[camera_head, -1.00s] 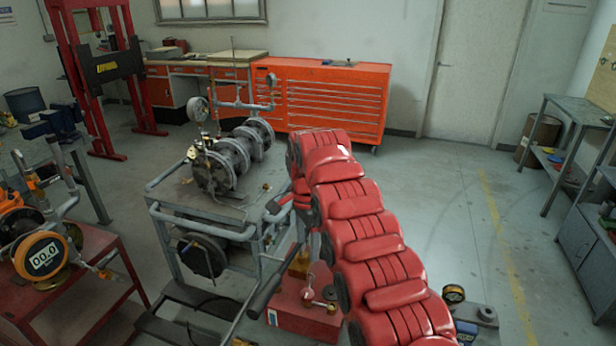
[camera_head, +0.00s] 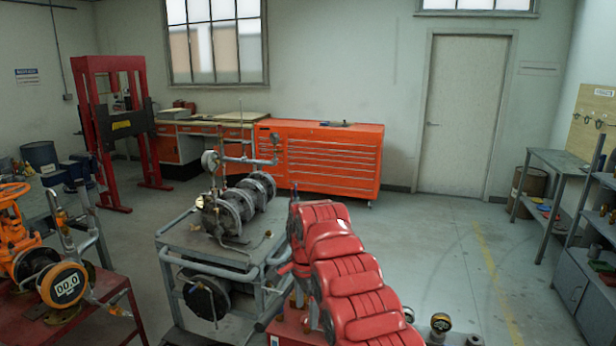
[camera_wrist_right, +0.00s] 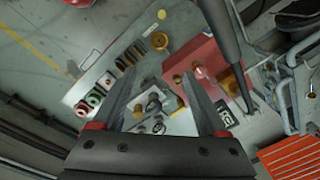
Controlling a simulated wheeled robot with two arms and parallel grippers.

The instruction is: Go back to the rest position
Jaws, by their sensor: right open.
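My right arm (camera_head: 335,270), with red segments, rises from the bottom edge of the head view and bends down at its far end near the metal cart. My right gripper (camera_wrist_right: 160,75) shows in the right wrist view with its two dark fingers spread apart and nothing held between them. Beyond the fingers lie a pale plate with small fittings and a red box (camera_wrist_right: 208,68) with brass parts. In the head view the fingers are mostly hidden behind the arm. My left gripper does not show.
The metal cart (camera_head: 180,244) with flanged pipework (camera_head: 235,205) stands just left of my right arm. Shelves (camera_head: 590,265) line the right. The floor (camera_head: 440,240) between is clear.

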